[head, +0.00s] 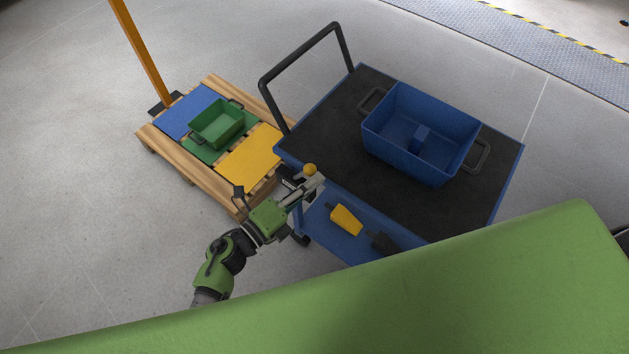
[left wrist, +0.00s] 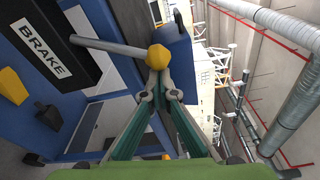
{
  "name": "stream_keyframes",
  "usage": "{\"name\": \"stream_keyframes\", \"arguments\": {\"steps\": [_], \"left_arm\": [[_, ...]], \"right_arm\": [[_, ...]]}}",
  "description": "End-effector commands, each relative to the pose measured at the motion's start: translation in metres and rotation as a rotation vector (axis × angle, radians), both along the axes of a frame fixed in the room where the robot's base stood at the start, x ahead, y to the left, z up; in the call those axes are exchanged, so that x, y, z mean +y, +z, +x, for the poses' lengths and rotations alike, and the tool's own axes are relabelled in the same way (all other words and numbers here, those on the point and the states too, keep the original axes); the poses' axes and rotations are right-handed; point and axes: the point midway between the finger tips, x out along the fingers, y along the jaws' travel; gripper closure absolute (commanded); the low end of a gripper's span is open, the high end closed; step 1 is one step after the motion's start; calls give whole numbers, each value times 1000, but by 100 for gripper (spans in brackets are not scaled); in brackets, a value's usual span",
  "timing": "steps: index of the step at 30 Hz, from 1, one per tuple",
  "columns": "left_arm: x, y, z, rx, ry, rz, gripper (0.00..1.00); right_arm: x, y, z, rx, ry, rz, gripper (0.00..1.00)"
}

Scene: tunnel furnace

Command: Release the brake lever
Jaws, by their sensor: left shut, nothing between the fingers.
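The brake lever shows in the left wrist view as a grey rod (left wrist: 110,46) ending in a yellow-orange knob (left wrist: 157,56). It sticks out beside a black plate marked BRAKE (left wrist: 42,50) on the blue cart. In the head view the knob (head: 310,170) shows at the cart's near left corner. My left gripper (head: 313,183) is shut and empty, with its fingertips right at the knob; they also show in the left wrist view (left wrist: 160,78). I cannot tell whether they touch it. My right gripper is not in view.
The blue cart (head: 508,170) has a black top, a push handle (head: 300,55) and a blue crate (head: 400,150). A yellow object (head: 346,219) lies on its lower shelf. A wooden pallet (head: 180,168) with a green crate (head: 218,124) stands left, beside an orange post (head: 140,52). Floor left is clear.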

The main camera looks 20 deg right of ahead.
Motion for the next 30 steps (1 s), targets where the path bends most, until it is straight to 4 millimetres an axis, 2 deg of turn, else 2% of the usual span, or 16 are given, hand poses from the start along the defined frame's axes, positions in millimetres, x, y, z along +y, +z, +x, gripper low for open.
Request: {"name": "stream_keyframes", "arguments": {"steps": [11, 21, 30], "left_arm": [[8, 11, 10, 106, 0, -81, 100], [27, 25, 35, 344, 1, -265, 100], [46, 29, 59, 565, 1, -440, 100]], "right_arm": [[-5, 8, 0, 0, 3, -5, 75], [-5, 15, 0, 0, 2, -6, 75], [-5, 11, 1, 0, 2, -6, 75]]}}
